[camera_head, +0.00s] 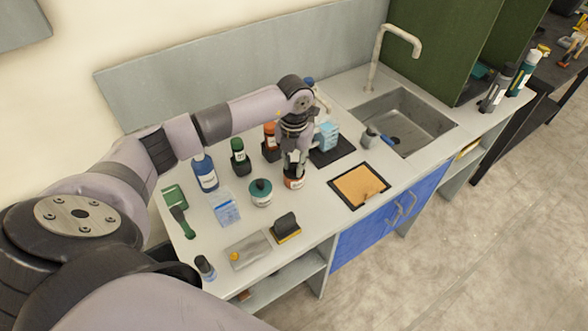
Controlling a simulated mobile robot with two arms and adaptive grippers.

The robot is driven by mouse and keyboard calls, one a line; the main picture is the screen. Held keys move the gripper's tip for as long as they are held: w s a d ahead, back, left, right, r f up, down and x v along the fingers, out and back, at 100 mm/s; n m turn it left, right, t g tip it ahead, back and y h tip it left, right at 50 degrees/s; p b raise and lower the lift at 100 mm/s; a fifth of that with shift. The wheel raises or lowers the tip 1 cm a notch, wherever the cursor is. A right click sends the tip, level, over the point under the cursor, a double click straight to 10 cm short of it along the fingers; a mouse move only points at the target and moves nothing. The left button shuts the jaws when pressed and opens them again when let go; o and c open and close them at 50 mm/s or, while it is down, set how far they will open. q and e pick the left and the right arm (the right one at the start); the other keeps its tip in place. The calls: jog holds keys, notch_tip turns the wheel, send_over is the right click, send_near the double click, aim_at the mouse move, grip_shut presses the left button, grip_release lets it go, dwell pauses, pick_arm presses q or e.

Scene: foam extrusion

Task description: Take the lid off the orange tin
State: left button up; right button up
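The orange tin (294,183) stands on the light worktop, near its middle, with a pale label on its side. My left gripper (294,168) points down right over the tin, its fingertips at the tin's top. The gripper hides the tin's lid. I cannot tell whether the fingers touch the lid or how far apart they are. My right gripper is not in view.
A teal-lidded jar (261,193) stands close to the left of the tin. A cork-coloured board (360,185) lies to the right, before the sink (408,118). A black-and-yellow block (286,229) sits in front.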

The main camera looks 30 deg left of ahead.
pick_arm(q)
grip_shut()
jog(key=shift+r, duration=0.1)
